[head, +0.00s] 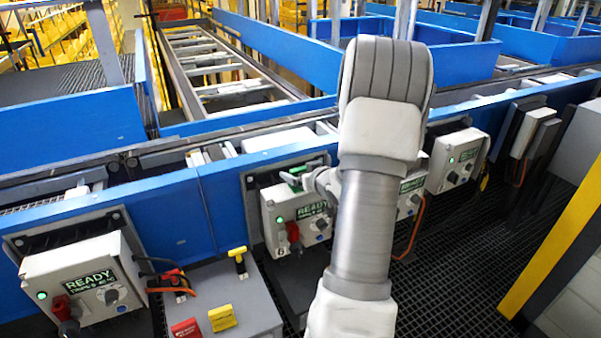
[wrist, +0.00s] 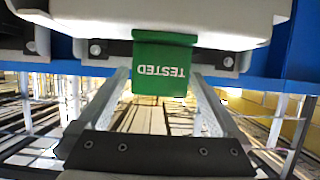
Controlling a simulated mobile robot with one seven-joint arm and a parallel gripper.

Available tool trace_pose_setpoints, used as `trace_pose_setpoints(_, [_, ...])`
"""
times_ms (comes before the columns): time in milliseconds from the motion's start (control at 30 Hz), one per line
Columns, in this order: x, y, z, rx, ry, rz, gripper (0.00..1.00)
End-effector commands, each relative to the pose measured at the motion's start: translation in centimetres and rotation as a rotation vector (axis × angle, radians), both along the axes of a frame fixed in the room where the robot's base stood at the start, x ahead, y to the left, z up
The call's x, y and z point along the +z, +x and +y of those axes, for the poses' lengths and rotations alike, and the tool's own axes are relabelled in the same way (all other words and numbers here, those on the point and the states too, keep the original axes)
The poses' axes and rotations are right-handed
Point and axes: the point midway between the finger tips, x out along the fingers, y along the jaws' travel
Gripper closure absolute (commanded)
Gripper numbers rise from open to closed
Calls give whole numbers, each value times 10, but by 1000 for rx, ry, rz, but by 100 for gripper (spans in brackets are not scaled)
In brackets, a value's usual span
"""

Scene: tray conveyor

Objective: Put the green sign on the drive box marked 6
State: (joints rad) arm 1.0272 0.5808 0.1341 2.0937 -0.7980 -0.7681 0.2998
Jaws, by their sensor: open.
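The green sign (wrist: 160,72), lettered TESTED, shows upside down in the wrist view. Its bent part meets the edge of a pale box (wrist: 225,22). In the head view a small green part of the sign (head: 291,181) shows at the top of the drive box marked 6 (head: 270,222), which has a green lamp and a READY panel. My gripper (wrist: 160,78) is open, its fingers to either side of the sign's free end with gaps between. In the head view my gripper (head: 309,176) is just above box 6, and my arm hides the box's right side.
Other drive boxes stand at left (head: 85,280) and right (head: 460,160); one is partly behind my arm. A blue conveyor rail (head: 160,215) runs behind.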

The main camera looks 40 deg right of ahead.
Motion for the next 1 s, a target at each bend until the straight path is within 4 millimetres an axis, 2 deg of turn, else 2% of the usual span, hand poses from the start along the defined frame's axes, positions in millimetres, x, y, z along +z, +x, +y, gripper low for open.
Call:
trace_pose_setpoints(500, [40, -90, 27, -4, -1, 0, 0])
trace_pose_setpoints(700, [46, -104, 33, 0, 0, -1, 0])
trace_pose_setpoints(1000, [46, -105, 33, 0, 1, 0, 0])
